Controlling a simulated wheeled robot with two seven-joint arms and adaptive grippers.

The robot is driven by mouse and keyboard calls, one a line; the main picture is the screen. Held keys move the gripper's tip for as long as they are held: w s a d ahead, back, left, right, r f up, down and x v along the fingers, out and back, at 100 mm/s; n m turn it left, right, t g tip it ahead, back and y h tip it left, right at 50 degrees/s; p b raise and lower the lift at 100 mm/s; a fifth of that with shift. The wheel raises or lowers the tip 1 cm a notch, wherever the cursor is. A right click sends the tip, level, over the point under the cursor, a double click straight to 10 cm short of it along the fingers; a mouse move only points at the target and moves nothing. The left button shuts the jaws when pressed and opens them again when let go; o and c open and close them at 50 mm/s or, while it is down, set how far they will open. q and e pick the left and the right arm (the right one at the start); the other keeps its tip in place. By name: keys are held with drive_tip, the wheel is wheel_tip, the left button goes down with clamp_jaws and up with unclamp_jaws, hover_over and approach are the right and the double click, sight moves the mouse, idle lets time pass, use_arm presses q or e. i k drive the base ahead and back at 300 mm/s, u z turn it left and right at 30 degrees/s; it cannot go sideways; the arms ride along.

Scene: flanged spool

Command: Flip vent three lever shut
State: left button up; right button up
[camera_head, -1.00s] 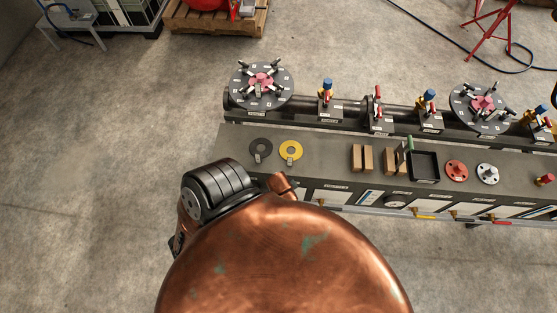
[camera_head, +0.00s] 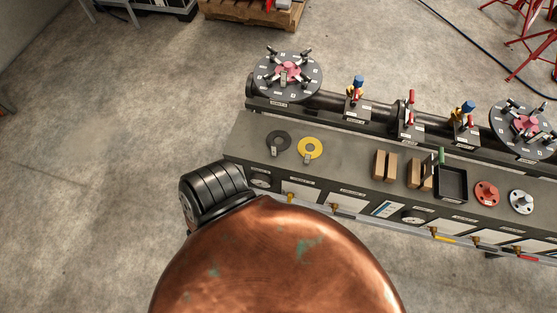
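I cannot tell which lever is vent three's, as the labels are too small to read. Along the dark pipe spool (camera_head: 330,101) stand small fittings: a left one with a blue top (camera_head: 357,84), a middle one with a red handle (camera_head: 410,98), and a right one with a blue top (camera_head: 466,108). Low on the bench front are small brass valves, with a yellow lever (camera_head: 444,238) and a red lever (camera_head: 528,258) lying along the front rail. Neither of my grippers shows; my copper body fills the lower middle.
The grey bench (camera_head: 345,150) carries a black ring (camera_head: 278,139), a yellow ring (camera_head: 310,147), wooden blocks (camera_head: 384,165), a black tray (camera_head: 452,196), a red flange (camera_head: 486,192) and a silver flange (camera_head: 521,201). Round flanges (camera_head: 302,84) cap the spool. Floor left is clear.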

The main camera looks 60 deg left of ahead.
sight(290, 196)
drive_tip(key=u, duration=0.8)
drive_tip(key=k, duration=0.55)
drive_tip(key=z, duration=1.3)
drive_tip(key=k, duration=1.15)
drive_tip(key=u, duration=1.9)
